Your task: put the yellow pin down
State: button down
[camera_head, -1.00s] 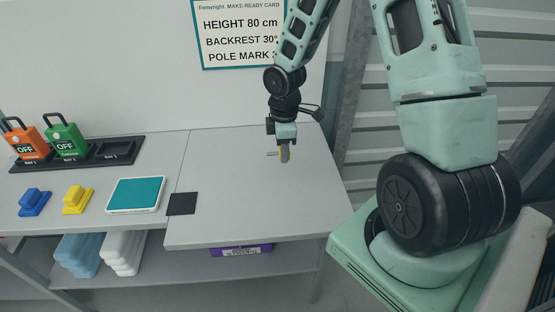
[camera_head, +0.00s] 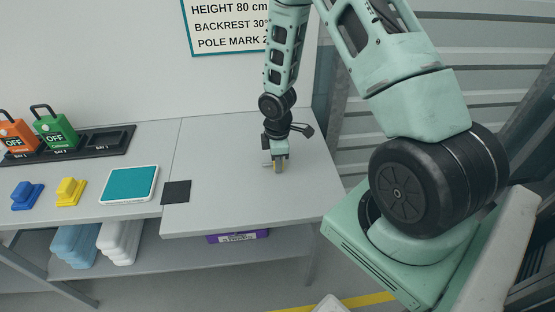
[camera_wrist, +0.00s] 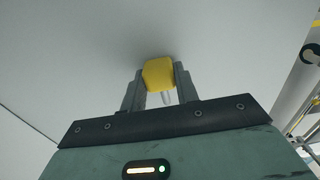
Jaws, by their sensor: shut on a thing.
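The yellow pin (camera_wrist: 158,73) shows in the wrist view as a yellow block with a pale metal shaft, held between the two fingers of my gripper (camera_wrist: 160,85). In the head view the yellow pin (camera_head: 276,168) is a small yellow spot between the fingers, with a thin grey shaft to its left. My gripper (camera_head: 277,164) points down, shut on the pin, over the right part of the grey bench top (camera_head: 225,200). The pin is at or just above the surface; I cannot tell whether it touches.
A black square pad (camera_head: 176,192), a teal-topped tray (camera_head: 129,185), a yellow block (camera_head: 70,192) and a blue block (camera_head: 26,195) lie to the left. Green (camera_head: 55,133) and orange (camera_head: 17,135) padlock-like tags stand in a black rack (camera_head: 106,140). The bench around my gripper is clear.

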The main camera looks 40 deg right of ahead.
jog(key=shift+f, duration=0.1)
jog(key=shift+f, duration=0.15)
jog(key=c, duration=1.1)
grip_release()
jog(key=shift+o, duration=0.2)
notch_tip(320, 180, up, 12)
jog(key=shift+r+b, duration=0.25)
jog(key=shift+b, duration=0.1)
